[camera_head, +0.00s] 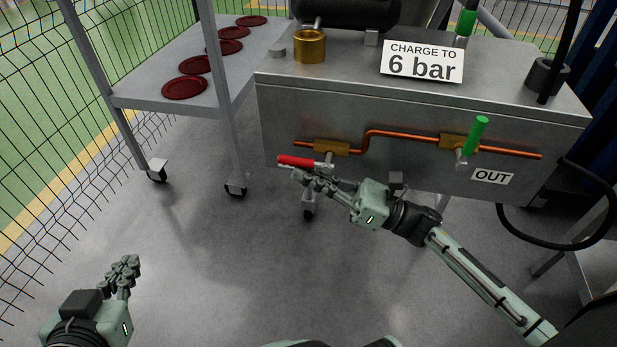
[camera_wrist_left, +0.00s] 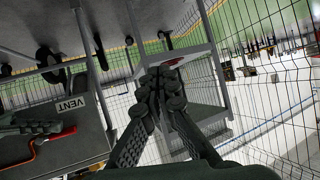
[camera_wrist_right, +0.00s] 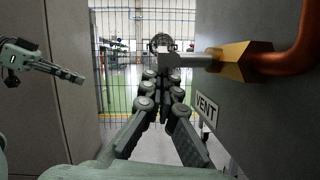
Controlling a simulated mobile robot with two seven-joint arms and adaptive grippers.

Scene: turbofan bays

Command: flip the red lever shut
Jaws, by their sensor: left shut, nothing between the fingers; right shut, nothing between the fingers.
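The red lever (camera_head: 297,161) sits on the left brass valve (camera_head: 331,147) on the front of the grey cabinet. Its handle points left, roughly along the copper pipe. It also shows in the left wrist view (camera_wrist_left: 60,133). My right gripper (camera_head: 302,178) is shut and empty, its fingertips just below the lever in the head view; I cannot tell whether they touch. In the right wrist view the valve's metal stem (camera_wrist_right: 198,61) is just beyond the fingertips; no red shows there. My left gripper (camera_head: 128,268) is shut and empty at lower left, away from the cabinet.
A green lever (camera_head: 476,136) stands upright on the right valve, above an OUT label (camera_head: 492,177). A VENT label (camera_wrist_right: 206,110) shows low on the panel. A wheeled shelf (camera_head: 130,90) with dark red discs stands left, beside wire fencing. The floor before the cabinet is clear.

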